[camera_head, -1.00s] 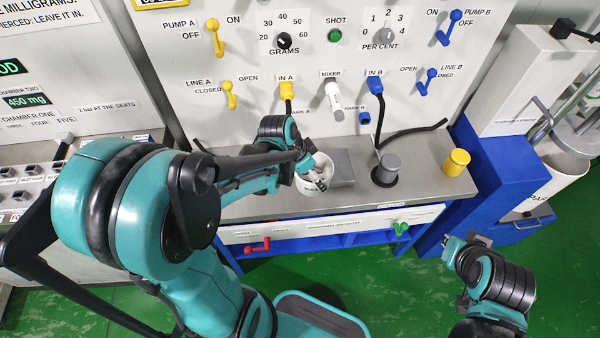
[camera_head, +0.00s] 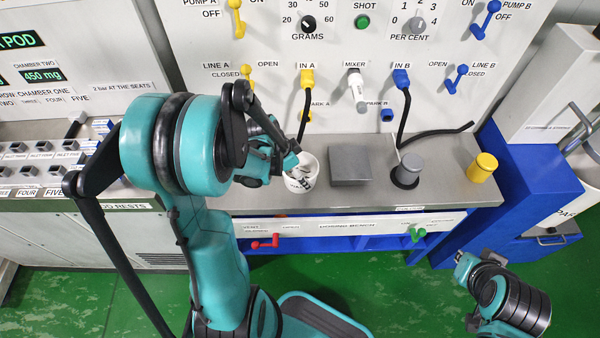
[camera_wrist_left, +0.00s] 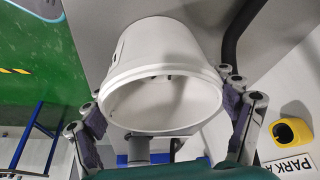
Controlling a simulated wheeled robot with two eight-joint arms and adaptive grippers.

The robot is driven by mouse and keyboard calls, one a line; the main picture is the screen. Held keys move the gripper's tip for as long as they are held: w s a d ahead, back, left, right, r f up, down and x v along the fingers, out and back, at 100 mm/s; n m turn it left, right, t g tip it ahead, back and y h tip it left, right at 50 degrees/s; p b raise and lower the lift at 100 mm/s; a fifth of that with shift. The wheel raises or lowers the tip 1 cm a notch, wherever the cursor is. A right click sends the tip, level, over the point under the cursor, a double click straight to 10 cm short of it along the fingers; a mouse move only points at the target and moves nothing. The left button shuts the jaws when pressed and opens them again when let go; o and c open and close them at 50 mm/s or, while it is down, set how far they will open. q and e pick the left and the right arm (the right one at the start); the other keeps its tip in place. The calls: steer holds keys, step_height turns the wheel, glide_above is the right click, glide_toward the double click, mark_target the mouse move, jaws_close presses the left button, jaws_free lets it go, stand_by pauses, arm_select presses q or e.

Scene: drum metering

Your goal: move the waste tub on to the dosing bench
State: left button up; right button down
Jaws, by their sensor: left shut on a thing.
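The white waste tub (camera_head: 306,180) is over the steel top of the dosing bench (camera_head: 455,190), left of a grey block. My left gripper (camera_head: 294,172) is shut on the tub. In the left wrist view the tub (camera_wrist_left: 165,60) fills the middle, its open rim facing the camera, with a finger of my left gripper (camera_wrist_left: 165,108) on each side. I cannot tell whether the tub's base touches the bench. My right gripper (camera_head: 462,264) is out over the green floor at the lower right, apart from the bench; its jaws are too small to read.
A square grey block (camera_head: 349,166), a dark grey capped post (camera_head: 407,171) and a yellow cylinder (camera_head: 482,167) stand on the bench. Black hoses hang from IN A and IN B (camera_head: 402,78). A blue cabinet (camera_head: 535,185) stands at the right.

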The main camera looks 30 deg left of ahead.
arm_select(q)
steer(key=o, duration=1.1)
steer(key=shift+f, duration=0.1)
steer(key=shift+o, duration=0.2)
steer(key=shift+r, duration=0.35)
steer(key=p+v, duration=0.5)
steer(key=v, duration=0.7)
steer(key=s+d+r+n+t+y, duration=0.1)
steer(key=s+d+r+n, duration=0.2)
steer(key=d, duration=0.3)
steer(key=s+d+r+n+t+y, duration=0.1)
steer(key=s+d+r+n+t, duration=0.1)
steer(key=s+d+r+n, duration=0.2)
steer(key=shift+d+r+t+y, duration=0.3)
steer(key=shift+d+r, duration=0.1)
steer(key=shift+d, duration=1.15)
